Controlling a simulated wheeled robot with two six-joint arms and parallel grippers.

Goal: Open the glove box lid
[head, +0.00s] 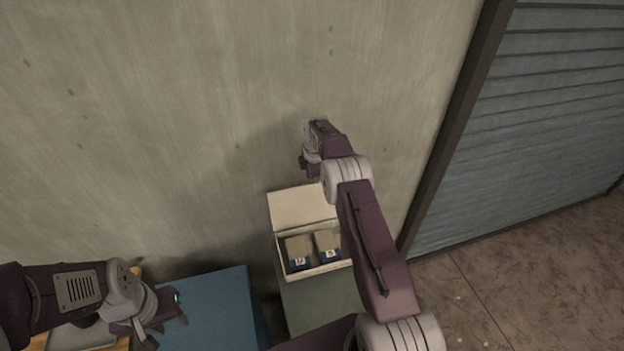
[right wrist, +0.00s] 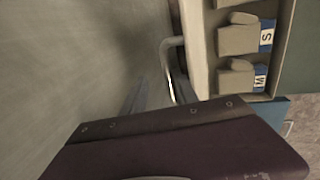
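The glove box (head: 318,270) is a cream box on a grey-green stand close to the wall. Its lid (head: 298,208) stands raised at the back edge, leaving the box open. Glove packs with blue labels (head: 300,251) show inside; the right wrist view shows packs marked S and M (right wrist: 240,75). My right gripper (head: 312,150) is above and behind the raised lid, near the wall. In the right wrist view its fingers (right wrist: 158,92) look apart, beside a thin grey handle (right wrist: 167,60) at the lid; contact cannot be told. My left gripper (head: 172,318) is open and empty at lower left.
A blue box or cabinet top (head: 215,305) stands left of the glove box stand (head: 312,305). The concrete wall (head: 150,120) is close behind the box. A slatted shutter (head: 545,110) and open floor (head: 530,275) are to the right.

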